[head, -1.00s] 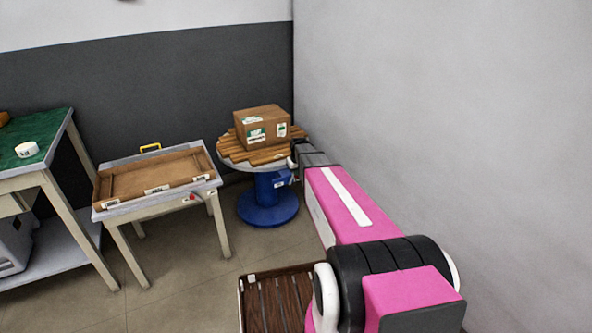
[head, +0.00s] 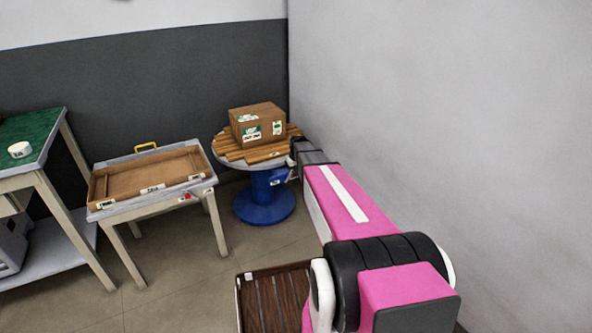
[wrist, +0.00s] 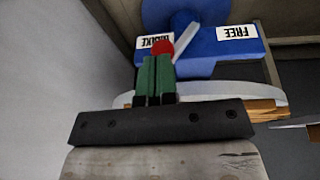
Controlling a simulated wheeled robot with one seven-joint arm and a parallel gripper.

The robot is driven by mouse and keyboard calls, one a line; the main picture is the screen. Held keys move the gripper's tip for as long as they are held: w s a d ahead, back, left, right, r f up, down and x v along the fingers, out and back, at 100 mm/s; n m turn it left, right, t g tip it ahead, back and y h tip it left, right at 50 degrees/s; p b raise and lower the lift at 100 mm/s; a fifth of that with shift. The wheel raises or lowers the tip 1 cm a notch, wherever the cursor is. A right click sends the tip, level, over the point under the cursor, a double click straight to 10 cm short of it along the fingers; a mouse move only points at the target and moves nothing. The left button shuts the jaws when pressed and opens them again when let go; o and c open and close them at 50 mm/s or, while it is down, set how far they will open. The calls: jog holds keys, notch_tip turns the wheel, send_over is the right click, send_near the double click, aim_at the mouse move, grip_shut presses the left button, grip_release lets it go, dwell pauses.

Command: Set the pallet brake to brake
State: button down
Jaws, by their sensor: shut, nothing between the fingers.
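The pallet stand has a blue pedestal (head: 264,204) and a round slatted top (head: 230,151) in the back corner. In the wrist view its blue brake housing (wrist: 195,58) carries a BRAKE label (wrist: 153,41) at left and a FREE label (wrist: 237,32) at right, both upside down. A pale lever (wrist: 187,44) slants between the labels, closer to BRAKE. A red knob (wrist: 162,49) shows beside the BRAKE label. My gripper (wrist: 155,62) is shut, its green fingers at the knob and partly covering it; I cannot tell if they touch. In the head view my arm hides the gripper.
A cardboard box (head: 258,124) sits on the pallet top. A table with a shallow wooden tray (head: 117,189) stands to its left, and a green-topped bench (head: 40,128) further left. A grey wall (head: 450,120) is close on the right. A dark slatted crate (head: 272,298) is low in front.

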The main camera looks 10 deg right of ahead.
jog(key=w+v, duration=0.1)
jog(key=v, duration=1.3)
jog(key=s+a+f+m+g, duration=0.1)
jog(key=s+a+f, duration=0.1)
jog(key=s, duration=0.7)
jog(key=s+a+f+m+g, duration=0.1)
jog(key=s+a+f, duration=0.2)
jog(key=s, duration=0.7)
jog(key=s+a+f+g, duration=0.1)
jog(key=s+a+f, duration=0.1)
jog(key=s, duration=0.7)
jog(key=shift+s+a+f+m, duration=0.2)
jog(key=shift+a+f+m, duration=0.2)
